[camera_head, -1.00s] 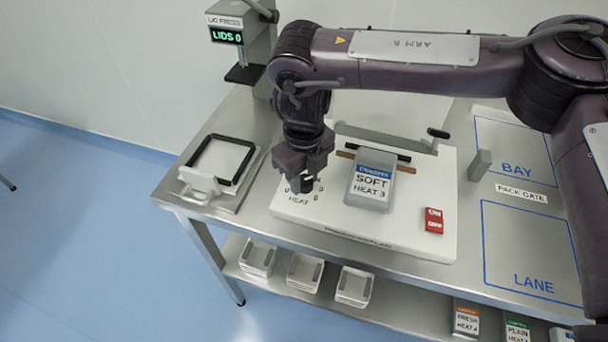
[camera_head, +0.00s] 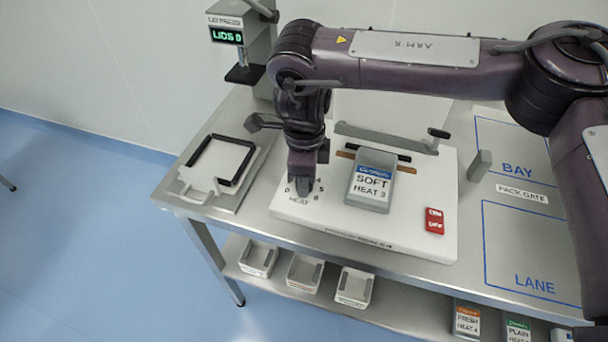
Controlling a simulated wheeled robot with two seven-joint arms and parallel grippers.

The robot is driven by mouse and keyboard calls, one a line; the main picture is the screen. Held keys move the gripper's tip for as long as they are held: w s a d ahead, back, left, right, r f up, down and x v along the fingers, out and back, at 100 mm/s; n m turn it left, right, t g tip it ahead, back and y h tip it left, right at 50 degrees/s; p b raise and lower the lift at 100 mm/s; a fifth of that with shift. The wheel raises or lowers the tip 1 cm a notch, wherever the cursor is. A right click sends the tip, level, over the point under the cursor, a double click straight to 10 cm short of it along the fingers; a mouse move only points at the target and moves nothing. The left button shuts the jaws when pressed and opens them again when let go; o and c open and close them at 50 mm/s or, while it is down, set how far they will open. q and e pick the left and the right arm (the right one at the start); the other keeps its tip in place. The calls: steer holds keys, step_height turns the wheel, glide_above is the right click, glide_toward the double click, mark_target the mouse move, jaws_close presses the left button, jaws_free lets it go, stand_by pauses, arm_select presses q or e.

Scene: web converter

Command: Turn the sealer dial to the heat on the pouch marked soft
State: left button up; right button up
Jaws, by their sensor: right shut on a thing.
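The sealer (camera_head: 410,215) is a white flat unit on the steel bench. A pouch (camera_head: 371,180) with a blue band, marked SOFT HEAT 3, lies on it against the sealing bar. My right gripper (camera_head: 303,188) points down over the HEAT scale at the sealer's left end. It is shut on the dial, which is mostly hidden behind the fingers. Scale numbers 0, 4, 5 and 6 show around it; I cannot read the dial's setting. My left gripper is not in view.
A red ON/OFF switch (camera_head: 435,221) sits on the sealer's right. A lid press (camera_head: 243,45) reading LIDS 0 and a black-edged frame (camera_head: 218,163) stand to the left. Blue BAY and LANE outlines mark the right. Trays (camera_head: 304,272) and pouches (camera_head: 467,318) sit on the lower shelf.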

steer(key=shift+w+r, duration=0.1)
steer(key=shift+r, duration=0.05)
stand_by(0.4)
steer(key=o, duration=1)
steer(key=shift+r, duration=0.3)
step_height(320, 180, up, 7)
steer(key=shift+r+b, duration=0.1)
steer(key=shift+b, duration=0.2)
